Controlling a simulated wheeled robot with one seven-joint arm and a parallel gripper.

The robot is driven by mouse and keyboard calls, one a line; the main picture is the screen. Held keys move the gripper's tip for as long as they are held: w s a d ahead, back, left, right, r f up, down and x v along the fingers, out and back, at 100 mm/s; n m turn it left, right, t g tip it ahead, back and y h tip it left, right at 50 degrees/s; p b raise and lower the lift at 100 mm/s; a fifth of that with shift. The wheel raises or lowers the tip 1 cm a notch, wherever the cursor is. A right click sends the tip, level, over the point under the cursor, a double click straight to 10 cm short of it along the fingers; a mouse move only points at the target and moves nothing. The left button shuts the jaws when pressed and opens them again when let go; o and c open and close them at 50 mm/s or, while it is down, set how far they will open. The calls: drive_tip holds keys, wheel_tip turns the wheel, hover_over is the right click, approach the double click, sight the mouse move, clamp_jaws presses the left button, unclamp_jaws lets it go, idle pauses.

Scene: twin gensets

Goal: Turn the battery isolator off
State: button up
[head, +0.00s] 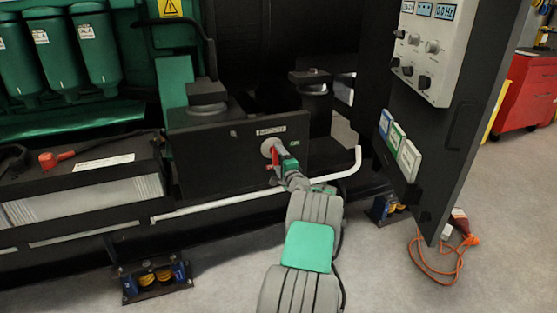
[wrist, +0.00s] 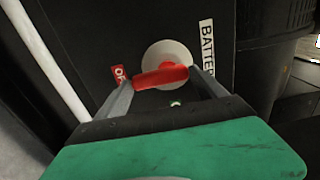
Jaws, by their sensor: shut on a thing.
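The battery isolator has a red handle (wrist: 160,76) on a pale round base (wrist: 168,56), set in a black panel (head: 220,155). A red tag (wrist: 120,73), its lettering partly hidden, and a white label reading "BATTER" (wrist: 207,45) sit beside it in the wrist view. In the head view the red handle (head: 274,158) is partly covered by my gripper (head: 280,161). My gripper (wrist: 162,84) is shut on the red handle, with one finger at each end of it. The handle lies nearly crosswise in the wrist view, slightly tilted.
A white rail (head: 235,202) runs below the panel and bends up at the right. An open cabinet door (head: 450,120) with gauges and knobs stands at right. A battery with a red terminal (head: 60,158) is at left. An orange cable (head: 440,265) lies on the floor.

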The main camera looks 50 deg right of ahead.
drive_tip(key=o, duration=1.3)
drive_tip(key=p+v, duration=0.1)
drive_tip(key=v, duration=0.6)
drive_tip(key=shift+s+a+p, duration=0.15)
drive_tip(key=shift+s+p, duration=0.25)
